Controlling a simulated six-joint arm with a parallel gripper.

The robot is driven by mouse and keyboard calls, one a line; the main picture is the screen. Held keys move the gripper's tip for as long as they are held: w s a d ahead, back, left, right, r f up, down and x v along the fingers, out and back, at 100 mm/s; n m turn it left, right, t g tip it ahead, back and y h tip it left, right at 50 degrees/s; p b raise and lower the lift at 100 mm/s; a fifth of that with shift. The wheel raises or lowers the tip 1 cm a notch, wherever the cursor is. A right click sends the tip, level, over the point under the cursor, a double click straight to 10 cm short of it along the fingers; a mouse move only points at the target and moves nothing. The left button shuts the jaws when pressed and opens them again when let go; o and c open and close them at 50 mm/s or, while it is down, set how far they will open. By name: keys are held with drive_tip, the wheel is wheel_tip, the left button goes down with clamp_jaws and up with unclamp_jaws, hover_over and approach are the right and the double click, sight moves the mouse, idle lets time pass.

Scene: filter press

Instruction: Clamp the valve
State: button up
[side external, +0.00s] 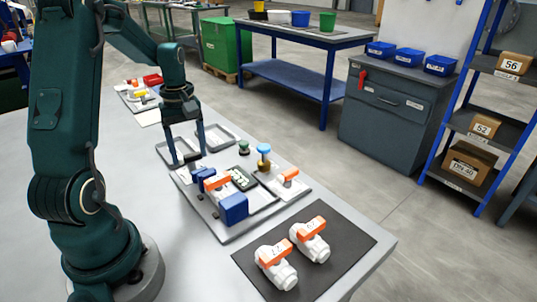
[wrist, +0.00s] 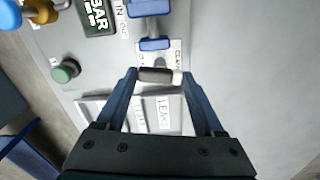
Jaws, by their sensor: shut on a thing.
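In the side view my gripper (side external: 189,159) points down at the left end of the test fixture. In the wrist view my gripper (wrist: 158,78) is shut on a dark clamp handle (wrist: 155,75) with a whitish end, beside a partly hidden label. Blue clamp parts (wrist: 155,43) lie just beyond the handle. In the side view a valve with an orange lever (side external: 216,182) sits in the fixture between a blue clamp piece (side external: 206,174) and a blue block (side external: 233,208). Its body is mostly hidden. The wrist view does not show this valve clearly.
Two white valves with orange levers (side external: 276,262) (side external: 311,240) lie on a dark mat (side external: 345,253). A green button (wrist: 66,72), a BAR display (wrist: 97,14) and a blue-topped knob (side external: 264,149) are close by. Labelled trays (wrist: 90,104) lie beside the fixture.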

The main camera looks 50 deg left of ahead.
sight(189, 155)
drive_tip(key=shift+r+n, duration=0.1)
drive_tip(key=shift+n, duration=1)
drive_tip(key=o, duration=1.1)
drive_tip(key=shift+r, duration=2.55)
